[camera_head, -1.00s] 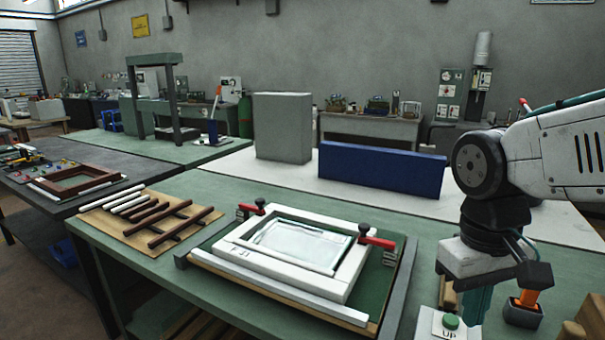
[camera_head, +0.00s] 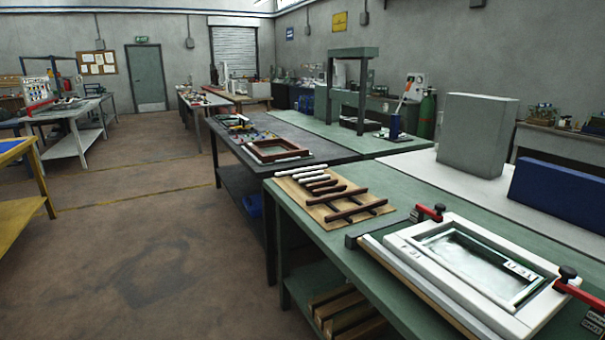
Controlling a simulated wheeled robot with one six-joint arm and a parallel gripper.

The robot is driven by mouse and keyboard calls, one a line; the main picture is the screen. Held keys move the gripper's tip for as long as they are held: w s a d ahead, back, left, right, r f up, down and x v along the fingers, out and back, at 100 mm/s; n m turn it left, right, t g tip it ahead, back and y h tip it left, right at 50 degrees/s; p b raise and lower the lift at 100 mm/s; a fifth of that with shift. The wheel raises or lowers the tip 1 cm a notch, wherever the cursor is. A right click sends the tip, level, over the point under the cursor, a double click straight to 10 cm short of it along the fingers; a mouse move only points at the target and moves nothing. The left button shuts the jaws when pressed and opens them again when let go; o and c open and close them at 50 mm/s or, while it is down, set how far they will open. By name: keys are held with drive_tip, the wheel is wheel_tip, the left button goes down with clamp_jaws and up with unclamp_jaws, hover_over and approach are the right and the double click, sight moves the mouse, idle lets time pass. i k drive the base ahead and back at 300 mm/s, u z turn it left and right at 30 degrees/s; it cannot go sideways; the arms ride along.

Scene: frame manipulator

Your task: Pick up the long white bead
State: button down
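A white frame (camera_head: 470,265) with a pale pane lies on the green bench, held by red clamps (camera_head: 430,213). A long white strip (camera_head: 425,290) lies along the near left side of this frame and runs out at the bottom edge. Shorter white strips (camera_head: 301,171) lie beside dark brown strips (camera_head: 345,195) on a wooden board to the left. I cannot tell for certain which white piece is the long bead. My gripper and arm are not in view.
The green bench top (camera_head: 415,185) is bare between the board and the blue block (camera_head: 560,195). A grey block (camera_head: 477,135) stands behind. A dark bench with a brown frame (camera_head: 280,150) adjoins farther back. The floor (camera_head: 140,250) at left is open.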

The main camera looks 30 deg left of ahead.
sight(308, 169)
drive_tip(key=u, duration=0.55)
drive_tip(key=k, duration=0.6)
drive_tip(key=u, duration=1.25)
drive_tip(key=i, duration=1)
drive_tip(key=u, duration=0.65)
drive_tip(key=i, duration=1.15)
drive_tip(key=z, duration=0.8)
drive_tip(key=i, duration=0.95)
drive_tip(key=z, duration=0.95)
drive_tip(key=i, duration=0.2)
drive_tip(key=z, duration=2.15)
